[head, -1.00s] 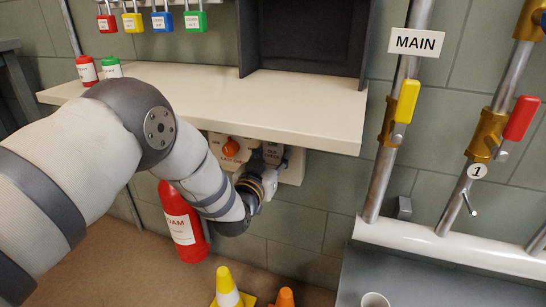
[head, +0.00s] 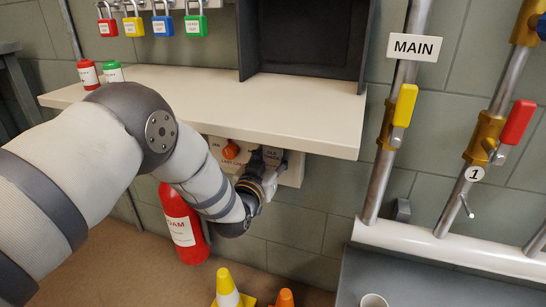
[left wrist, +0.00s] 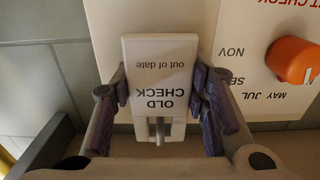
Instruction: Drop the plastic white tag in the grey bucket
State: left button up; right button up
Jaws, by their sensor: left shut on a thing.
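The white plastic tag (left wrist: 158,75) reads "OLD CHECK out of date" and appears upside down in the left wrist view. My left gripper (left wrist: 160,92) is shut on it, with a purple-padded finger at each side. In the head view, the tag (head: 272,156) and my left gripper (head: 268,180) are just under the front edge of the shelf, by a white board. I cannot tell whether the tag still touches its mount. A small pale round container (head: 374,300) is cut off at the bottom edge; I cannot tell if it is the grey bucket. My right gripper is out of view.
The white shelf (head: 200,92) overhangs my left gripper. The board has an orange knob (head: 231,150). A red extinguisher (head: 182,225) stands behind my left arm. A yellow cone (head: 228,290) is below. Pipes with a yellow handle (head: 404,105) rise at the right.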

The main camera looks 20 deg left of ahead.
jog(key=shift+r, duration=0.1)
pick_arm(q)
jog(key=shift+s+r+p, duration=0.15)
jog(key=shift+s+p, duration=0.2)
jog(key=shift+p, duration=0.05)
jog(key=shift+s+p, duration=0.75)
jog(key=shift+s, duration=0.05)
jog(key=s+p, duration=0.3)
jog(key=s, duration=0.2)
jog(key=shift+s+a+p, duration=0.1)
jog(key=shift+p, duration=0.25)
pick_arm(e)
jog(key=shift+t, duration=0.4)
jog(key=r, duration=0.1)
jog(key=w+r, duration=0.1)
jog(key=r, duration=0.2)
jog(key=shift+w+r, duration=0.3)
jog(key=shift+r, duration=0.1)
